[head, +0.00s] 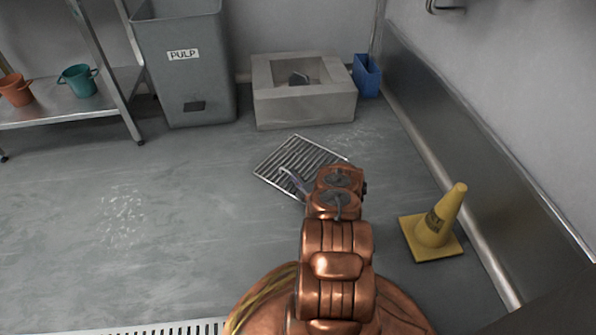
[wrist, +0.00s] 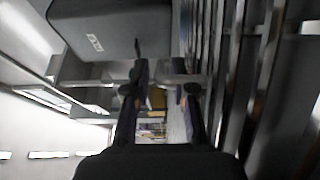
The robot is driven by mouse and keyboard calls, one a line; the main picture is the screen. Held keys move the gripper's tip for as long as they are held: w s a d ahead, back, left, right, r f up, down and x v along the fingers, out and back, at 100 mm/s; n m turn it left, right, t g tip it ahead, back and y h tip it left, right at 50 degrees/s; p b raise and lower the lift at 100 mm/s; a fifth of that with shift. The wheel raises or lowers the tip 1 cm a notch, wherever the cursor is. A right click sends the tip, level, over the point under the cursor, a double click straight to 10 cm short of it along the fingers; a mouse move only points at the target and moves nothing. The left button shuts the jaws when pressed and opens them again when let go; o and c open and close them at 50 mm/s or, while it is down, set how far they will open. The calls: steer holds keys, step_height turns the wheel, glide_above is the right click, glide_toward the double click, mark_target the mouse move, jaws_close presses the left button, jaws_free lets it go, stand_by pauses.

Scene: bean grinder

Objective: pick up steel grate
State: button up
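The steel grate (head: 292,158) is a flat rack of thin parallel bars. In the head view it lies on the grey floor, just beyond my copper arm, which hides its near right part. My gripper (head: 293,183) is at the near edge of the grate, largely hidden behind the arm. In the wrist view the grate's bars (wrist: 235,70) fill the right side, very close. The two dark fingers of my gripper (wrist: 163,88) are apart there, with a visible gap. The right finger overlaps the bars in the picture; I cannot tell whether it touches them.
A grey PULP bin (head: 187,70) and a concrete basin (head: 303,104) stand behind the grate, with a blue bin (head: 367,76) beside them. A yellow cone (head: 436,228) stands at right, near the wall. A metal shelf (head: 60,106) holds buckets at left. The left floor is clear.

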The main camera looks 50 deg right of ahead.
steer(key=shift+x, duration=0.9)
jaws_close()
